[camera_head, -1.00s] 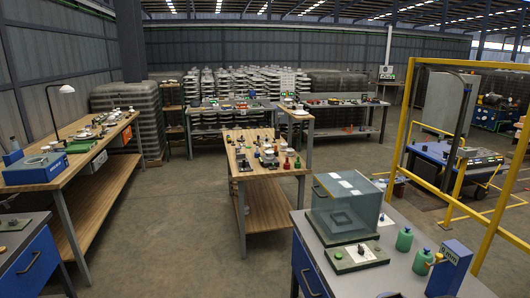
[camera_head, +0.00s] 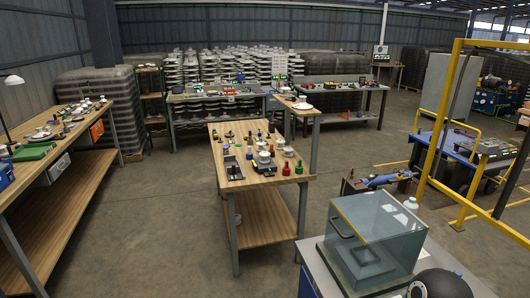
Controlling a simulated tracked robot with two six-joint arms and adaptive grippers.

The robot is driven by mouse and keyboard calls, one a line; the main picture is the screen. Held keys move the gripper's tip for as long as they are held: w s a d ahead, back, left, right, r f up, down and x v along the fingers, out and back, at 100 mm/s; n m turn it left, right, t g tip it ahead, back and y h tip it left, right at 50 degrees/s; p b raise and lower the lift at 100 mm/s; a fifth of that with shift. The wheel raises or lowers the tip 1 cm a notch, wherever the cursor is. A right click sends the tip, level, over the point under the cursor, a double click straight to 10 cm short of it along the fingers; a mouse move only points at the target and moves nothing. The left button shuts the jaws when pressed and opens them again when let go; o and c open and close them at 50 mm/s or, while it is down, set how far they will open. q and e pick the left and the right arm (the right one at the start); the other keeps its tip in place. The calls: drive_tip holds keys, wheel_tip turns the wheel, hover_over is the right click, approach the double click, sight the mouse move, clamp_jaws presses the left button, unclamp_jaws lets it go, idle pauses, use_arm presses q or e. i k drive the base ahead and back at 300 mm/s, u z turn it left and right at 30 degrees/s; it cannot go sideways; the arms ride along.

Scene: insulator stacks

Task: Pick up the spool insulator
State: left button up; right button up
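The middle workbench (camera_head: 272,205) has a wooden top with several small white insulator-like pieces on it. One white piece (camera_head: 264,158) stands near the bench's middle right, beside a dark block. Other white pieces (camera_head: 288,151) stand just behind and to the right of it. They are too small to tell which one is the spool insulator. Neither of my grippers is in view.
A glass-walled box (camera_head: 375,240) stands on the near right bench. A long wooden bench (camera_head: 60,135) runs along the left. The floor (camera_head: 165,225) between is clear.

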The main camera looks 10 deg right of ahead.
sight(264, 155)
drive_tip(key=i, duration=3.35)
drive_tip(key=u, duration=0.2)
